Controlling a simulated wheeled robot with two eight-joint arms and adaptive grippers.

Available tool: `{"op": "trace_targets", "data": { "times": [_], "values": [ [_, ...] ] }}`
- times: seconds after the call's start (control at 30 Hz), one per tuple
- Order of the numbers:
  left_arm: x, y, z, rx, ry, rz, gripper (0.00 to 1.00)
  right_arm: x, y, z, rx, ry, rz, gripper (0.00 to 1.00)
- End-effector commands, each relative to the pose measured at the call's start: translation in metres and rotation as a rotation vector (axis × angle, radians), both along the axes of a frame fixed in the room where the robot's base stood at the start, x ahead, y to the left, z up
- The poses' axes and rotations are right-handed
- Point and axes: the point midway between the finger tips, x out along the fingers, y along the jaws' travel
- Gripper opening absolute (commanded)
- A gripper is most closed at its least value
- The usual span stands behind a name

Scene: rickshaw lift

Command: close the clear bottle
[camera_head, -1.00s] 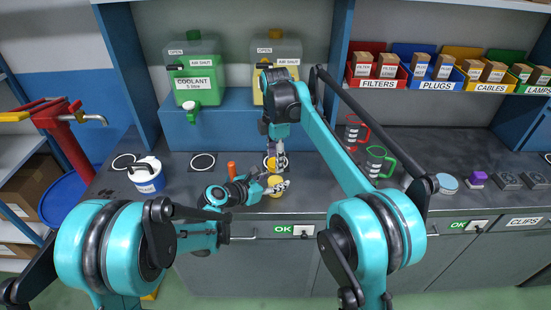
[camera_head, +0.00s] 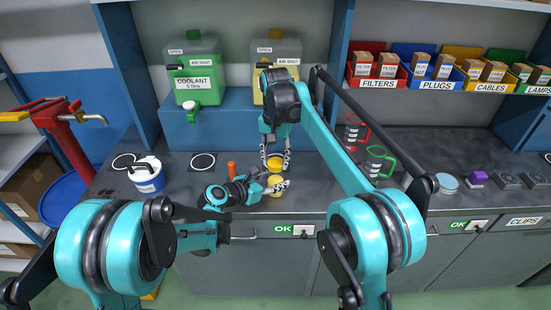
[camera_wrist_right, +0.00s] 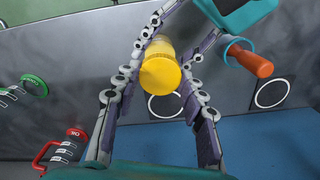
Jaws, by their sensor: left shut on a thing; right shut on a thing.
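A yellow screw cap (camera_wrist_right: 160,76) sits between the fingers of my right gripper (camera_wrist_right: 162,82) in the right wrist view. In the head view the cap (camera_head: 275,163) is between the right gripper's (camera_head: 275,158) downward fingers. My left gripper (camera_head: 277,187) reaches in from the left and is shut around a yellow body (camera_head: 274,184) just below the cap, seemingly the bottle. The fingers hide most of the bottle, so its clear wall and whether the cap is fully seated cannot be told.
An orange-handled tool (camera_head: 231,169) and a blue-white pail (camera_head: 147,175) stand left of the grippers. Green (camera_head: 379,163) and red (camera_head: 355,131) handled mugs stand to the right. Coolant (camera_head: 196,75) and yellow (camera_head: 277,72) tanks sit on a blue shelf behind.

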Motion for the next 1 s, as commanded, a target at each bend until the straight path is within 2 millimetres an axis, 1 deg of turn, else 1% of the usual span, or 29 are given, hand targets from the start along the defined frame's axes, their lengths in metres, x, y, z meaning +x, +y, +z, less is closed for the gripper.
{"op": "trace_targets", "data": {
  "times": [0.03, 0.07, 0.2, 0.23, 0.27, 0.3, 0.63, 0.9, 1.0],
  "values": [
    [0.0, 0.0, 0.0, 0.0, 0.0, 0.0, 0.0, 0.0, 0.0, 0.0, 0.0, 0.0, -0.08, 0.06],
    [0.0, 0.0, 0.0, 0.0, 0.0, 0.0, 0.0, 0.0, 0.0, 0.0, 0.0, 0.0, -0.124, 0.06],
    [0.0, 0.0, 0.0, 0.0, 0.0, 0.0, 0.0, 0.0, 0.0, 0.0, 0.0, 0.0, -0.123, 0.06],
    [0.0, 0.0, 0.0, 0.0, 0.0, 0.0, 0.0, 0.0, 0.0, 0.0, 0.0, 0.0, -0.122, 0.43],
    [0.0, 0.0, 0.0, 0.0, 0.0, 0.0, 0.0, 0.0, 0.0, 0.0, 0.0, 0.0, -0.122, 0.51],
    [0.0, 0.0, 0.0, 0.0, 0.0, 0.0, 0.0, 0.0, 0.0, 0.0, 0.0, 0.0, -0.122, 0.61],
    [0.0, 0.0, 0.0, 0.0, 0.0, 0.0, 0.0, 0.0, 0.0, 0.002, 0.0, 0.0, -0.12, 0.61],
    [0.0, 0.0, 0.0, 0.0, 0.0, 0.0, 0.0, 0.0, 0.0, 0.036, 0.0, 0.0, -0.12, 0.61],
    [0.0, 0.0, 0.0, 0.0, 0.0, 0.0, 0.0, 0.0, 0.0, 0.043, 0.0, 0.0, -0.12, 0.61]
  ]
}}
